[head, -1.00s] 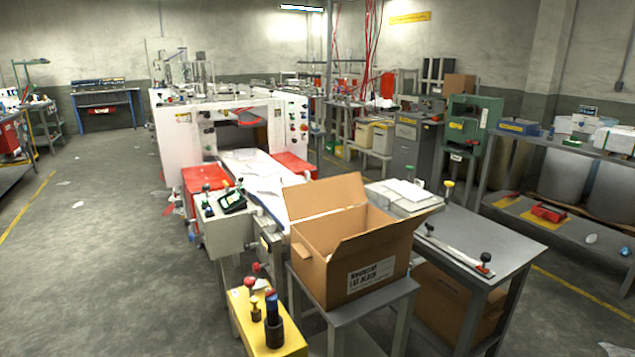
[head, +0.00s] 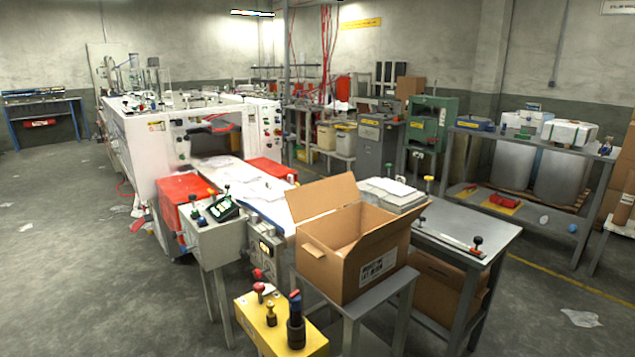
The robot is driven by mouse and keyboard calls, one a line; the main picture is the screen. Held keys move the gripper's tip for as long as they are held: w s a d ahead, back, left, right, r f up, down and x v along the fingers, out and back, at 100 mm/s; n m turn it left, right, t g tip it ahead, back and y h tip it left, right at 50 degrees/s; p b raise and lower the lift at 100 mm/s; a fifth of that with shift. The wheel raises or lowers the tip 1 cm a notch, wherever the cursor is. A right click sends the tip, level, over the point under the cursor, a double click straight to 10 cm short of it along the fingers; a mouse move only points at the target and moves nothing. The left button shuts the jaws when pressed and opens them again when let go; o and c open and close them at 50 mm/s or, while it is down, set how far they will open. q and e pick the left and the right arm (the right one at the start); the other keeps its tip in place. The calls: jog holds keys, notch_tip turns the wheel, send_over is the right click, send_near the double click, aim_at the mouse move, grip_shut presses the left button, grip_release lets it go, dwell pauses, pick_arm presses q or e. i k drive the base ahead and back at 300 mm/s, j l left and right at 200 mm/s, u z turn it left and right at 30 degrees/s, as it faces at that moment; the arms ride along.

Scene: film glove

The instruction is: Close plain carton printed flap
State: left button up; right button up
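A plain brown carton (head: 329,269) stands open on a small grey stand in the middle foreground. Its near face carries a white label with black print (head: 378,267). A small tab of card shows on the front left face. The inside is partly visible and its floor is hidden. Neither of my grippers shows in the head view.
A grey table (head: 468,232) stands close to the carton's right. A yellow box with knobs (head: 257,328) is at the front left, and a grey control box (head: 217,236) is behind it. A white machine (head: 140,151) fills the back left. Open floor lies at the far left.

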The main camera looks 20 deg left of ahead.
aim_at(306, 201)
jog(key=j+z, duration=0.1)
jog(key=j, duration=0.35)
jog(key=k+j+z, duration=0.15)
jog(key=j, duration=0.35)
jog(key=i+j+z, duration=0.1)
jog(key=j, duration=0.4)
jog(key=j+z, duration=0.1)
jog(key=j, duration=0.35)
jog(key=i+j, duration=0.15)
jog(key=j, duration=0.3)
jog(key=i+j+z, duration=0.1)
jog(key=j, duration=0.3)
jog(key=i+j, duration=0.1)
jog(key=j, duration=0.35)
jog(key=i+j, duration=0.15)
jog(key=j, duration=0.3)
jog(key=z, duration=0.05)
